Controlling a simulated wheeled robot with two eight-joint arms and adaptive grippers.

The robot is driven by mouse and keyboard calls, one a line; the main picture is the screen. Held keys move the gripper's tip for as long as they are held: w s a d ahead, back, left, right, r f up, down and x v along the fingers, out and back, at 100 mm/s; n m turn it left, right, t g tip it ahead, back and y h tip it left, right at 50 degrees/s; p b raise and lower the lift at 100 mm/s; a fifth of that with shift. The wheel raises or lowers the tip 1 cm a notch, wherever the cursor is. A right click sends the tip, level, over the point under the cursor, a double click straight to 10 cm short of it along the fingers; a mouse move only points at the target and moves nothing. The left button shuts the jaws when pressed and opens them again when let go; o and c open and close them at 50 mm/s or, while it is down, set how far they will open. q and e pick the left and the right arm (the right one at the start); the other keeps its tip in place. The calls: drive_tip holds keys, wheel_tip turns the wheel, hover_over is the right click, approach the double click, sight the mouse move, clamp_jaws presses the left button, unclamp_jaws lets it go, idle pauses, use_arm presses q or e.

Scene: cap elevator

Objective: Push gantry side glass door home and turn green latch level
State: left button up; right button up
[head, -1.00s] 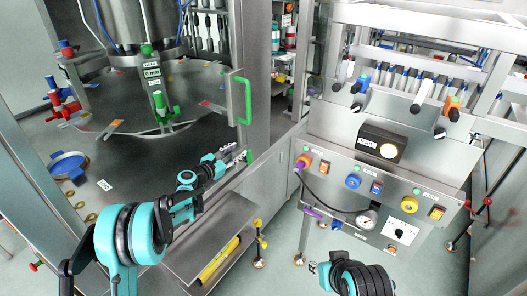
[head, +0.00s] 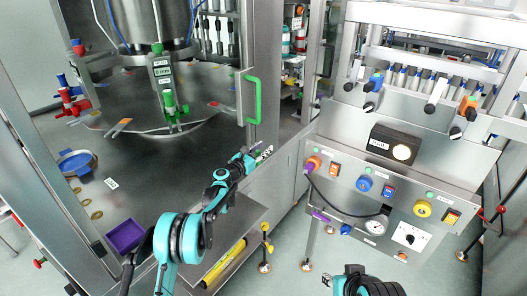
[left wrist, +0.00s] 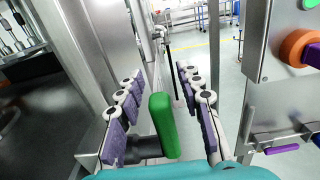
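The gantry side glass door shows as a metal-edged panel (head: 240,92) with a green handle (head: 257,100) in the head view. Whether it sits fully home I cannot tell. My left gripper (head: 265,153) is below the handle, at the door's lower edge. In the left wrist view, the green latch (left wrist: 163,126) stands upright between the purple-padded fingers (left wrist: 163,112). The fingers are open on both sides of it, with gaps visible. In the head view the gripper hides the latch. My right gripper (head: 327,281) is low in the head view, too small to read.
A control panel (head: 385,195) with knobs, buttons and a gauge stands to the right. A metal tray (head: 220,250) with a yellow bar lies below my left arm. A purple bin (head: 125,236) is at lower left. Grey floor lies between the machines.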

use_arm(q)
drive_tip(key=shift+w, duration=0.1)
clamp_jaws()
